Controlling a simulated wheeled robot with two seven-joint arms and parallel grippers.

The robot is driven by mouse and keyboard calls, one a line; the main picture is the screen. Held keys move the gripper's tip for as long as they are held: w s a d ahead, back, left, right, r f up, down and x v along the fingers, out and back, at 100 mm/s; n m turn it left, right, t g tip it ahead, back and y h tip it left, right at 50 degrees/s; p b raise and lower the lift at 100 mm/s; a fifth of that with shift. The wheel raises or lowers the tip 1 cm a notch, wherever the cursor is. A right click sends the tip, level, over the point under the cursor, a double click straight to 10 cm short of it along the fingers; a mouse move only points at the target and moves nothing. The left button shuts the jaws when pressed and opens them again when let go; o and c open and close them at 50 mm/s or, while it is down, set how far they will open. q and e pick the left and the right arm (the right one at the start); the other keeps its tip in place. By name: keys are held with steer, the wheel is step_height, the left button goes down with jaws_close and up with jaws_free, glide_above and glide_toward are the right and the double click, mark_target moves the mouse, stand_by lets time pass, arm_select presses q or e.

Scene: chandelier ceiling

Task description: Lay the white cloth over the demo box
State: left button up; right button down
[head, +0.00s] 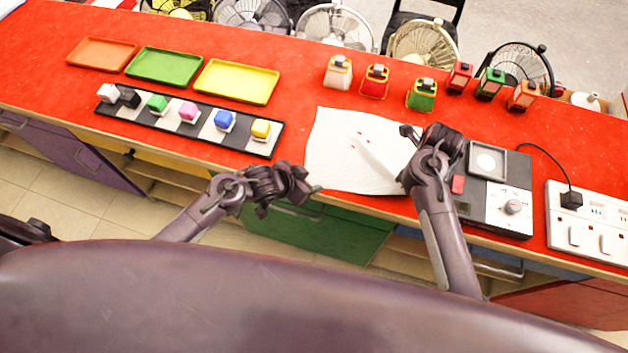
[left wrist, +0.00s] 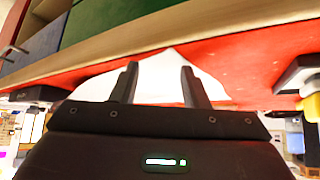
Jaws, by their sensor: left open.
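The white cloth (head: 325,150) lies on the red counter, with a raised ridge near its right side. It also shows in the left wrist view (left wrist: 156,80), beyond and between my left fingers. The demo box, a black and grey unit (head: 518,168) with a pale square panel, a red button and a knob, stands right of the cloth. My left gripper (head: 312,189) is open and empty at the cloth's near left edge; its fingers show apart in the left wrist view (left wrist: 157,82). My right gripper (head: 408,132) is over the cloth's right side, beside the demo box. Its fingertips are unclear.
A striped tray (head: 200,142) with several coloured blocks lies at the left, before orange (head: 101,54), green (head: 164,66) and yellow (head: 237,82) trays. Several small lantern-like items stand at the back. A white power strip (head: 590,243) with a black plug lies at the right.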

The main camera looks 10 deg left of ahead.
arm_select(q)
steer(key=shift+f, duration=0.15)
jaws_close()
stand_by(0.6)
steer(key=shift+r, duration=2.5)
